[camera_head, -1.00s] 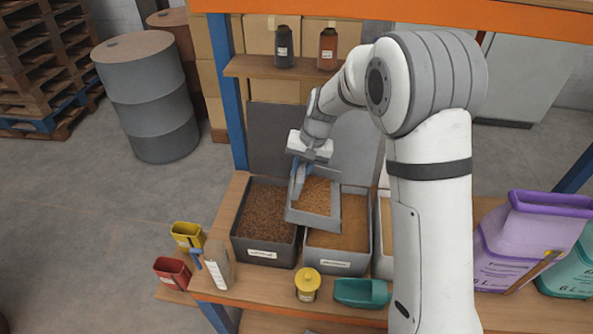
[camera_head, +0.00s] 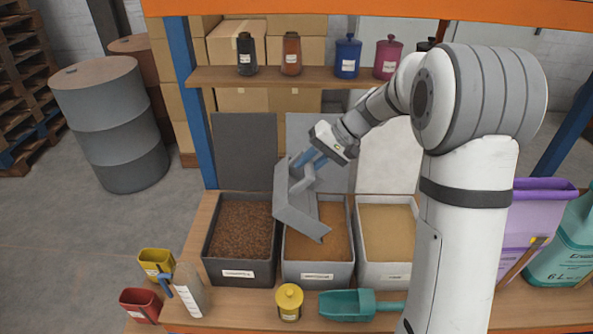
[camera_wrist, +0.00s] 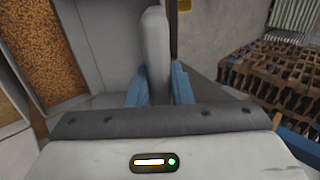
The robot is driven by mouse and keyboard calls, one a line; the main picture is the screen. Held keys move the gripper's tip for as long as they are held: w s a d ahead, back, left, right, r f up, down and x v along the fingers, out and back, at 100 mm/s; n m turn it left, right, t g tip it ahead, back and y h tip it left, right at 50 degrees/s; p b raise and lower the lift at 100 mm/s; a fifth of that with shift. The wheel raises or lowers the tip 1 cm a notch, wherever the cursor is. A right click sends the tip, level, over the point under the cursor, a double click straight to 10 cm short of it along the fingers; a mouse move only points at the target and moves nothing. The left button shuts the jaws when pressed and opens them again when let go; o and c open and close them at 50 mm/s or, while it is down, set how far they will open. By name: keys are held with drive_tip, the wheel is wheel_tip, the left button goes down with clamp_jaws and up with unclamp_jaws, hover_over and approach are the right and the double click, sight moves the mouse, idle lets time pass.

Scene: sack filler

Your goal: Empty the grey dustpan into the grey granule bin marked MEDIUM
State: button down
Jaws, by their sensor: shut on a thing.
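The grey dustpan (camera_head: 297,210) is tilted steeply over the middle grey bin (camera_head: 318,273), its lower edge above the brown granules (camera_head: 337,220) there. Its inside is turned from view, so I cannot tell whether granules remain in it. The bin has a white front label, too blurred to read surely, and its lid stands open behind. My gripper (camera_head: 306,166) is shut on the dustpan's handle above the bin's back left. In the wrist view, the blue fingers (camera_wrist: 158,85) clamp the upright grey handle (camera_wrist: 155,50).
A bin of darker granules (camera_head: 241,278) stands left and one of paler granules (camera_head: 388,273) right. A yellow jar (camera_head: 289,302) and a teal scoop (camera_head: 347,305) stand in front. A shelf with bottles (camera_head: 290,76) runs above, near my arm.

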drive_tip(key=d+y+b, duration=0.4)
drive_tip(key=d+b, duration=0.1)
drive_tip(key=d, duration=0.3)
drive_tip(key=shift+w+f+y, duration=0.2)
drive_tip(key=shift+w+y, duration=0.05)
drive_tip(key=shift+y, duration=0.15)
drive_tip(key=shift+d, duration=0.1)
wheel_tip(320, 180, up, 3)
drive_tip(key=h+p, duration=0.4)
drive_tip(key=h, duration=0.1)
drive_tip(key=shift+h, duration=0.4)
